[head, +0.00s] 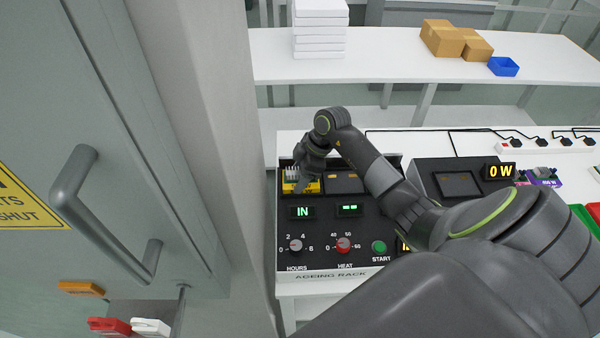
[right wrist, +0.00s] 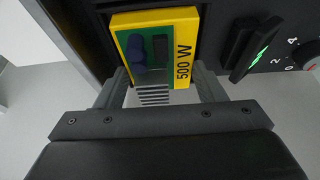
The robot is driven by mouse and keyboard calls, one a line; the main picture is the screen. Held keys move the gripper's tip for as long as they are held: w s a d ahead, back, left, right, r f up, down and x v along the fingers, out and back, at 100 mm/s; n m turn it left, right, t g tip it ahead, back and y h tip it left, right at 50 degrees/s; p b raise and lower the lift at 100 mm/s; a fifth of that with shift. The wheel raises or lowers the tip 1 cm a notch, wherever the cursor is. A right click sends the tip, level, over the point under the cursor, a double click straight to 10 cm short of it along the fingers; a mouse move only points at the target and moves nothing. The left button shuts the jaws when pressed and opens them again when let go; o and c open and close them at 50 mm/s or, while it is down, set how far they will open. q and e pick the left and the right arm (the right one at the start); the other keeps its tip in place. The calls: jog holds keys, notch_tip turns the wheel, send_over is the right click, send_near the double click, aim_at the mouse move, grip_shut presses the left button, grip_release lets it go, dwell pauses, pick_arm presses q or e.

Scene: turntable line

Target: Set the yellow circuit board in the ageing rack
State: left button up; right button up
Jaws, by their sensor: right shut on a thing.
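The yellow circuit board (head: 313,187) sits in the left bay of the black ageing rack (head: 322,259), partly hidden by my gripper in the head view. In the right wrist view the board (right wrist: 183,16) shows a yellow frame, a green middle and the label "500 W". My right gripper (head: 300,184) is at that bay, with its fingers shut on the board (right wrist: 160,88). A display under the bay reads "IN" in green. I cannot tell how deep the board sits. My left gripper is not in view.
The rack front has an hours knob (head: 296,245), a red heat knob (head: 343,244) and a green start button (head: 379,247). A tester reading "0 W" (head: 499,171) and a purple unit (head: 546,182) stand to the right. A door with a handle (head: 75,205) fills the left.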

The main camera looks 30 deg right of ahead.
jog(key=o, duration=1.2)
jog(key=shift+d+r, duration=0.2)
jog(key=shift+r, duration=0.35)
jog(key=b+v, duration=0.2)
jog(key=v, duration=1.4)
jog(key=shift+s, duration=0.15)
jog(key=shift+r, duration=0.1)
